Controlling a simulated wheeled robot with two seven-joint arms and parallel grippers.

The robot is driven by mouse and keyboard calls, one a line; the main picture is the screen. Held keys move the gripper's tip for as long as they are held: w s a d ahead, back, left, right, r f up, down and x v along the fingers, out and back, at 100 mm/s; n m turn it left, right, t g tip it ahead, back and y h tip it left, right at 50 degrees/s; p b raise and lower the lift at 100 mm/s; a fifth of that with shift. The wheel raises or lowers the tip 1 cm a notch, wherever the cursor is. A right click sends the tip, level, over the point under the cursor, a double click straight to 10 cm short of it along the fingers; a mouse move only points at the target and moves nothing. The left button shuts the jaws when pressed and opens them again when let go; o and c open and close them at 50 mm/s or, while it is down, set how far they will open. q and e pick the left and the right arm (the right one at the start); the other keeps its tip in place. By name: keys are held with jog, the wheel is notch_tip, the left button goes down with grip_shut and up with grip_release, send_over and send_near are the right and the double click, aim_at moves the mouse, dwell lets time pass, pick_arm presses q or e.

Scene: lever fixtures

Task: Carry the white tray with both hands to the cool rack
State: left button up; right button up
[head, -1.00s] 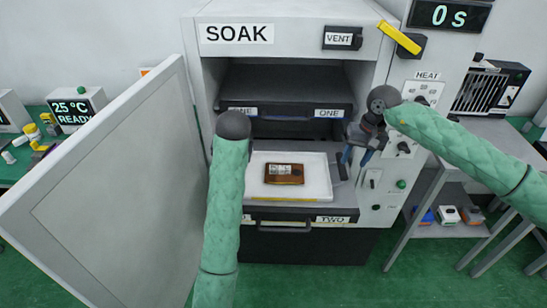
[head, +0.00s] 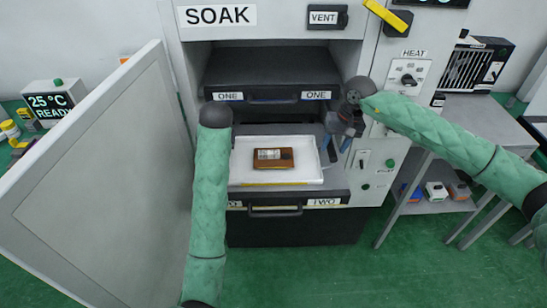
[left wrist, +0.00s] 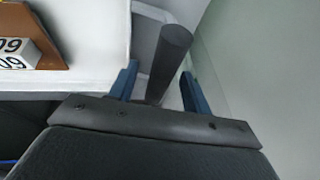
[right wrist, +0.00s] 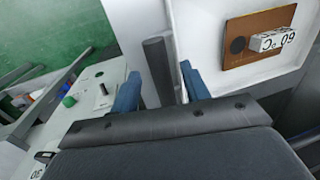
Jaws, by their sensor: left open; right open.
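The white tray (head: 236,172) sits on the pulled-out lower drawer of the SOAK cabinet, with a brown labelled block (head: 273,158) lying in it. The block also shows in the right wrist view (right wrist: 258,40). My right gripper (head: 337,147) is open at the tray's right side; in the right wrist view a dark bar handle (right wrist: 158,65) stands between its fingers. My left gripper is hidden behind its arm in the head view. In the left wrist view it (left wrist: 160,85) is open, with a dark bar handle (left wrist: 168,55) between its fingers.
The cabinet door (head: 100,160) stands open at the left. A dark shelf or drawer labelled ONE (head: 265,75) is above the tray. A grey stand (head: 480,118) on the right carries a slatted, fan-like unit (head: 472,68) and has small boxes on its lower shelf. The green floor in front is clear.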

aim_at(333, 148)
pick_arm(q)
jog(key=shift+x, duration=1.6)
pick_arm(e)
jog(key=shift+a+f, duration=0.15)
jog(key=shift+f, duration=0.65)
jog(key=shift+a+f, duration=0.15)
jog(key=shift+f, duration=0.6)
pick_arm(q)
jog(key=shift+c, duration=0.2)
pick_arm(e)
jog(key=shift+c, duration=0.3)
pick_arm(q)
grip_shut()
pick_arm(e)
grip_shut()
